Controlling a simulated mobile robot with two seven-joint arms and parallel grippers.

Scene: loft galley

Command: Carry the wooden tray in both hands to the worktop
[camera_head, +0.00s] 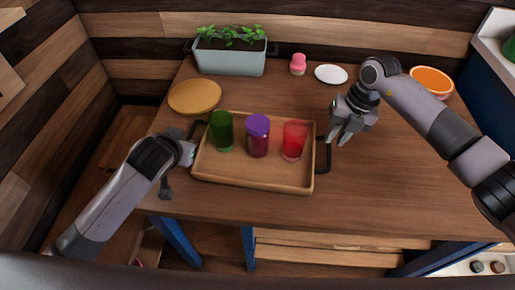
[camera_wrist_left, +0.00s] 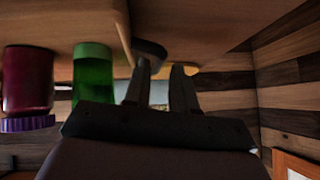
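The wooden tray (camera_head: 255,179) sits on the wooden table, with a black handle at its left end and another black handle (camera_head: 326,157) at its right end. It carries a green glass (camera_head: 222,131), a purple-lidded jar (camera_head: 258,137) and a red glass (camera_head: 293,141). My left gripper (camera_head: 184,160) is at the tray's left end; the left wrist view shows its fingers (camera_wrist_left: 162,68) apart, with the dark left handle (camera_wrist_left: 150,49) by one fingertip. Whether the handle lies between them is unclear. My right gripper (camera_head: 338,138) is open above and beside the right handle, seemingly not holding it.
A planter (camera_head: 229,60) with green plants stands at the back left. A round wooden board (camera_head: 194,96) lies behind my left gripper. A pink shaker (camera_head: 298,64), a white plate (camera_head: 331,74) and an orange bowl (camera_head: 432,81) are at the back. The table's right front (camera_head: 410,200) is clear.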

